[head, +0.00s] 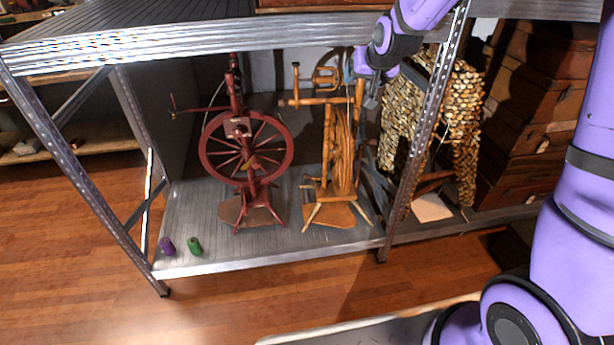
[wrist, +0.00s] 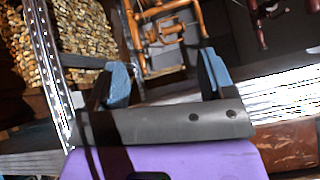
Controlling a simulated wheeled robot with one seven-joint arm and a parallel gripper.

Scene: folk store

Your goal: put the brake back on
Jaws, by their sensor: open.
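A dark red spinning wheel (head: 240,150) stands upright on the metal shelf. A light wooden spinning wheel (head: 335,160) stands to its right, with a hank of brown fibre hanging on it. I cannot pick out the brake on either. My gripper (head: 370,93) is by the upper right of the wooden wheel, under the upper shelf. In the wrist view my gripper (wrist: 167,82) is open and empty, its blue-padded fingers apart. Part of the wooden wheel (wrist: 160,30) shows beyond the fingers, with part of the red one (wrist: 257,22) to the right.
A purple spool (head: 167,246) and a green spool (head: 195,246) stand at the shelf's front left. A perforated metal post (head: 425,130) rises right of the wooden wheel. A mottled, scaly object (head: 455,110) stands behind and right of it. The upper shelf (head: 180,42) hangs over the wheels.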

